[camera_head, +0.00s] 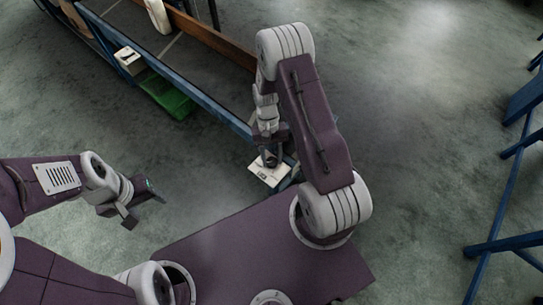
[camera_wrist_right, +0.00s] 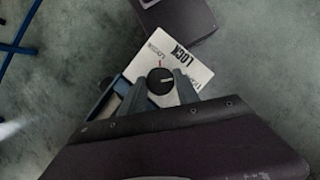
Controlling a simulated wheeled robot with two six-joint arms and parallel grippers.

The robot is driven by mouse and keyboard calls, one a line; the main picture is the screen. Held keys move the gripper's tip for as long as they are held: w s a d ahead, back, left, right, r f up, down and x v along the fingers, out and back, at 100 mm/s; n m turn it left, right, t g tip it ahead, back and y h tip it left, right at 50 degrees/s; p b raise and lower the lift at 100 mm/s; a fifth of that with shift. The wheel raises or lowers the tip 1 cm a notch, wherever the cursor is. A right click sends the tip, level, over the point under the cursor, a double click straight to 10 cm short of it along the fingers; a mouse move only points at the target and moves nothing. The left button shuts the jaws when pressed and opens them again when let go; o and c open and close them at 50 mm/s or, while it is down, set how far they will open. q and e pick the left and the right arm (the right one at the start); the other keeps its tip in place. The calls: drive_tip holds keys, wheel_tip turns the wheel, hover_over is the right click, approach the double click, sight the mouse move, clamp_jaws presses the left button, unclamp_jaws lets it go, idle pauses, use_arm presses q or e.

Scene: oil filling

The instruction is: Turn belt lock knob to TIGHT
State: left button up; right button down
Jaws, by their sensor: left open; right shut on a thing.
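The belt lock knob (camera_wrist_right: 160,80) is a round black knob with a white pointer line, on a white panel (camera_wrist_right: 198,70) lettered "LOCK". The pointer line faces roughly right in the right wrist view. Smaller lettering, apparently "LOOSEN", sits above the knob, with a small red mark. More lettering at right is partly hidden by a finger. My right gripper (camera_wrist_right: 161,88) is shut on the knob, one finger on each side. In the head view, my right gripper (camera_head: 269,160) points down at the white panel (camera_head: 258,172). My left gripper (camera_head: 140,210) is open and empty, well left of the panel.
The panel is at the near end of a blue-framed conveyor (camera_head: 215,108). A green piece (camera_head: 172,98) and another white box (camera_head: 128,58) are along its side. Blue stands (camera_head: 490,243) are at right. Open grey floor (camera_head: 420,130) lies between.

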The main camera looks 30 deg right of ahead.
drive_tip(key=shift+m, duration=0.6)
drive_tip(key=shift+y, duration=0.3)
drive_tip(key=c, duration=0.9)
unclamp_jaws()
drive_tip(key=shift+r, duration=0.1)
drive_tip(key=v, duration=0.9)
drive_tip(key=shift+s, duration=0.1)
